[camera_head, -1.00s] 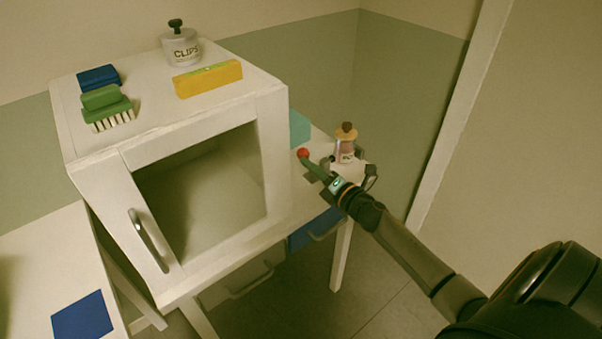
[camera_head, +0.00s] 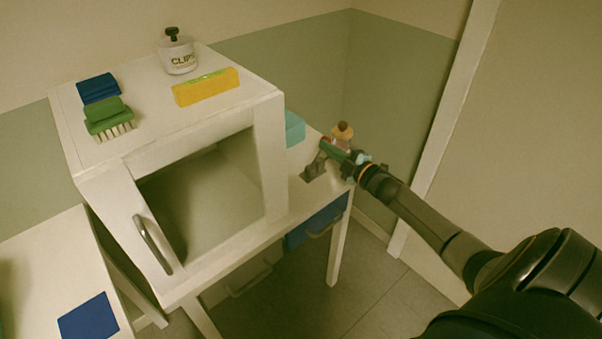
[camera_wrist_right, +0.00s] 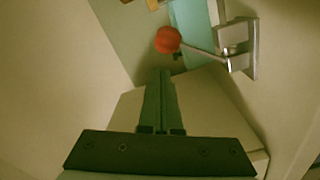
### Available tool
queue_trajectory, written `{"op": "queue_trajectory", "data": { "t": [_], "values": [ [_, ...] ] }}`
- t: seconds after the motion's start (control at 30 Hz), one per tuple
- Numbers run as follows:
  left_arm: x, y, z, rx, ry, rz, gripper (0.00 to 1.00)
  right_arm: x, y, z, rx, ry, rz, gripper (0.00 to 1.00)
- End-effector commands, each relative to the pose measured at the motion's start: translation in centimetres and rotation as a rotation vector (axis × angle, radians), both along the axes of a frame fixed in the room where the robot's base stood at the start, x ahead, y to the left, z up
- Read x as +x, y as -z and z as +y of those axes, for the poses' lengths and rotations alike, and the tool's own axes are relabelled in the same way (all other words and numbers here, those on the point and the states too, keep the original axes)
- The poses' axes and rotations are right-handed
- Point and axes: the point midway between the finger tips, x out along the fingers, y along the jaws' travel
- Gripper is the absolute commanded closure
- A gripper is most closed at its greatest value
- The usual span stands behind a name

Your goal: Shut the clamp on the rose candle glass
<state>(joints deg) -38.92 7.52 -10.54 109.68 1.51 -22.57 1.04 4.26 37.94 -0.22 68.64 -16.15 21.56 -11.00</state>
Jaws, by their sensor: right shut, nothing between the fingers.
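The rose candle glass (camera_head: 341,142) stands on the white table's far right corner, topped by an orange and brown lid. My right gripper and arm hide its lower part. The clamp (camera_head: 314,170) is a dark fixture beside it. Its lever ends in a red ball (camera_head: 323,143), close to the glass. In the right wrist view, the red ball (camera_wrist_right: 167,39) sits on a metal rod from the clamp bracket (camera_wrist_right: 239,46). My right gripper (camera_head: 333,151) is shut and empty, its green fingertips (camera_wrist_right: 163,74) by the ball. Whether they touch it is unclear. My left gripper is out of view.
A white cabinet (camera_head: 120,165) with an open front stands left of the clamp. On it are a yellow box (camera_head: 206,87), a green brush (camera_head: 107,115), a blue block (camera_head: 98,88) and a clips jar (camera_head: 178,54). A teal object (camera_head: 294,129) is behind.

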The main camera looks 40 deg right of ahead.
Motion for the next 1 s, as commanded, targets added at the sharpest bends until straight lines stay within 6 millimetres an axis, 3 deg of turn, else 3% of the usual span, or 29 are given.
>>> {"op": "queue_trajectory", "data": {
  "t": [0.23, 1.0],
  "values": [
    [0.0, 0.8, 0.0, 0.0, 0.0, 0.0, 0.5, 0.1, 0.6, -1.5, 0.156, 0.0, 0.012, 1.0],
    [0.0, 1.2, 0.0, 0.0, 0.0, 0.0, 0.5, 0.2, 1.0, -2.4, 0.146, -0.001, 0.012, 1.0]
  ]
}}
